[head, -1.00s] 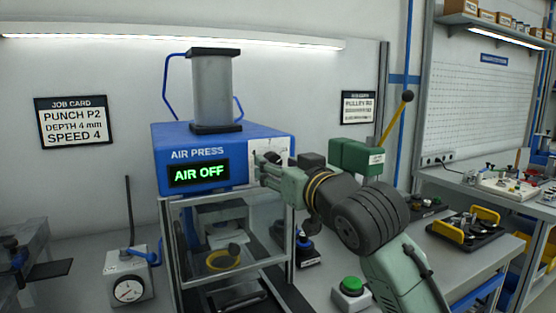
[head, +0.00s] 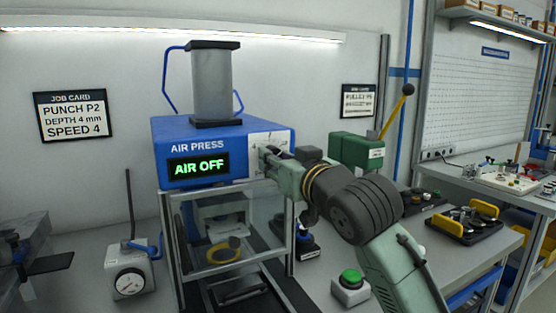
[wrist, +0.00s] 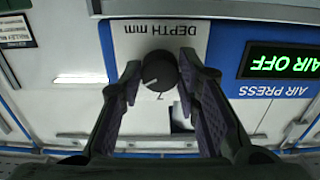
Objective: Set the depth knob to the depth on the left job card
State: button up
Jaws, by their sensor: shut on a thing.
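The left job card (head: 73,117) on the back wall reads PUNCH P2, DEPTH 4 mm, SPEED 4. The depth knob (wrist: 160,70) is a dark round knob on the white DEPTH mm panel (wrist: 135,43) of the blue air press (head: 172,133). The wrist view shows the panel upside down. One numeral shows below the knob there; I cannot read the knob's setting surely. My gripper (wrist: 159,78) has a fingertip on each side of the knob and is shut on it. In the head view my gripper (head: 264,160) is at the panel and hides the knob.
The press display (head: 198,167) reads AIR OFF. A green button box (head: 350,287) stands on the bench below my arm.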

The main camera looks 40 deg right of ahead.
jog(key=shift+c, duration=1)
jog(key=shift+n, duration=0.3)
jog(key=n+b, duration=0.8)
jog(key=n, duration=1.5)
jog(key=shift+n, duration=0.3)
jog(key=o, duration=1.2)
jog(key=shift+r, duration=0.1)
jog(key=shift+c, duration=0.2)
